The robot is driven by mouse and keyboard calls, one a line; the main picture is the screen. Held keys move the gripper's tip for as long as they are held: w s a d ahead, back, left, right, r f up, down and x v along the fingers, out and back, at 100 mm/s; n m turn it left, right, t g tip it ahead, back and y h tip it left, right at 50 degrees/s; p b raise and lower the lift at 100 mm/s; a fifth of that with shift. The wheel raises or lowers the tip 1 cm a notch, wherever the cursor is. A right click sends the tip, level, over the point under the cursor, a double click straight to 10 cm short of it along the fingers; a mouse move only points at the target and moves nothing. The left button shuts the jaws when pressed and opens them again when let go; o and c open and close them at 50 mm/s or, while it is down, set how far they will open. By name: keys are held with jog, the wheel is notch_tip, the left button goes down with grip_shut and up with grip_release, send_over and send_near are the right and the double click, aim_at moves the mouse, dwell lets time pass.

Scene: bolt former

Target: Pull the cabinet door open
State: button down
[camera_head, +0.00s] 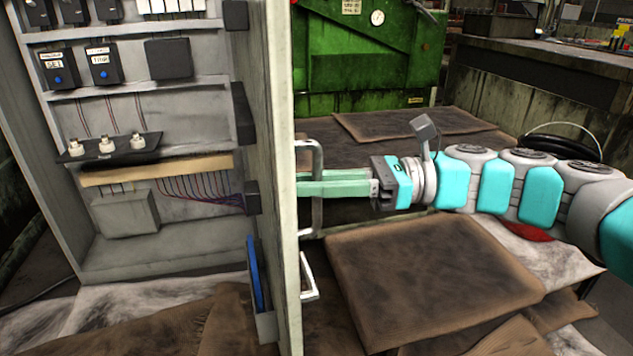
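The cabinet (160,257) stands at the left with its shelves and wiring in plain view. Its door (281,120) stands wide open, seen nearly edge-on. A vertical metal bar handle (317,155) is on the door's outer face, to the right of the edge. My gripper (308,187) reaches in from the right, with its pale green fingers level and close together across the handle's middle. They appear shut on the bar, one finger on each side. The fingertips are close to the door's face; whether they touch it cannot be told.
A second, smaller handle (308,277) sits lower on the door. A blue folder (254,273) is in a holder inside the door. Brown mats (430,275) and pale sheets cover the floor. A green machine (365,55) stands behind, and a workbench (535,65) at the back right.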

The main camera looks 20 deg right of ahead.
jog(key=c, duration=0.8)
grip_release()
jog(key=shift+c, duration=0.2)
jog(key=shift+d, duration=0.1)
jog(key=v, duration=0.7)
jog(key=shift+d, duration=0.3)
jog(key=shift+s, duration=0.15)
